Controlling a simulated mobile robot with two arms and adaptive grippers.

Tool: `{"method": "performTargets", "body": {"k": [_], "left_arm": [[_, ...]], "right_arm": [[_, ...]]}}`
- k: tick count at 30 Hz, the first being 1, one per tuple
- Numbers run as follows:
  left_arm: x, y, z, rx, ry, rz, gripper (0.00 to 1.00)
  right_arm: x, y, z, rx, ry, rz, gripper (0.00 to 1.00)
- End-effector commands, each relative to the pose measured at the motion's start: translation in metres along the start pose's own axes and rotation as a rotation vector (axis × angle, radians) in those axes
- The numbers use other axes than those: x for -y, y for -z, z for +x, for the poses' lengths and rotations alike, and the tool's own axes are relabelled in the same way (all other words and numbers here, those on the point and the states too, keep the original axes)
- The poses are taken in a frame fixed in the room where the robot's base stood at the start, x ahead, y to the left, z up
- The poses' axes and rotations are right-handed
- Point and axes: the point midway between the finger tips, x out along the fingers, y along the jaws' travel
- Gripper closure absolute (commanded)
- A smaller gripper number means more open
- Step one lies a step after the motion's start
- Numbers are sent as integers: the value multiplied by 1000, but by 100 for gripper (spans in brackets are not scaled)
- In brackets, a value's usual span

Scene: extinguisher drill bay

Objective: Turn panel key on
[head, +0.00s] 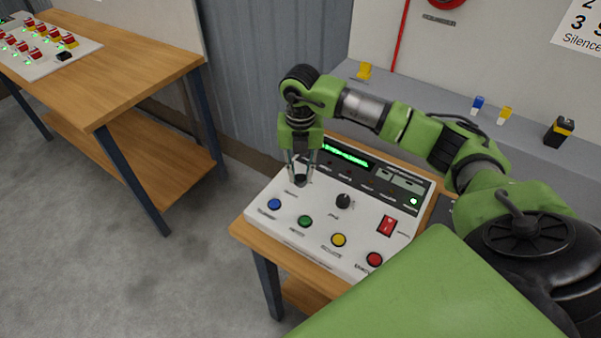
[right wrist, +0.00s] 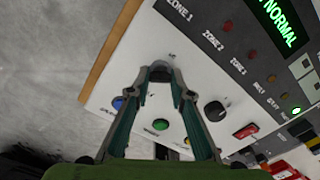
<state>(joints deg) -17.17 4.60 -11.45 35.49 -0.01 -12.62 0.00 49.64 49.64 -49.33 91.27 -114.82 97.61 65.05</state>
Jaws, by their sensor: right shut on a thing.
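The control panel (head: 325,237) is a white sloped box on a wooden table. The panel key (head: 299,181) is a small dark part at the upper left of its white face. My right gripper (head: 302,170) points down onto it and is shut on it. In the right wrist view the fingertips (right wrist: 160,80) close around the dark key (right wrist: 159,71), which they partly cover, so its turn angle is hard to tell. My left gripper is not in view.
A black knob (head: 343,201), a red rocker switch (head: 387,225) and blue, green, yellow and red buttons sit near the gripper. A green display (head: 347,155) reads NORMAL in the wrist view. Another wooden table (head: 130,75) with a switch board stands left.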

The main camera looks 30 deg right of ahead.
Motion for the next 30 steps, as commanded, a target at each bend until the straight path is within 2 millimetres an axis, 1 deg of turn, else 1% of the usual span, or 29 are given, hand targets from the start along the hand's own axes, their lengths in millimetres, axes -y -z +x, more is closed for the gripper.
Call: {"method": "performTargets", "body": {"k": [7, 21, 22, 23, 24, 30], "left_arm": [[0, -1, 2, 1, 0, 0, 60], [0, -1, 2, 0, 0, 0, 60], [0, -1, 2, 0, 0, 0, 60], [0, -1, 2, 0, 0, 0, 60], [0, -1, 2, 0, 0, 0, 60], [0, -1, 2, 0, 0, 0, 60]], "right_arm": [[0, -2, -2, 4, -2, 64, 100], [0, -2, -2, 5, -3, 76, 100], [0, -2, -2, 5, -3, 75, 72], [0, -2, -2, 5, -3, 75, 64], [0, -2, -2, 4, -2, 75, 62], [0, -1, -1, 2, -1, 74, 62]]}}
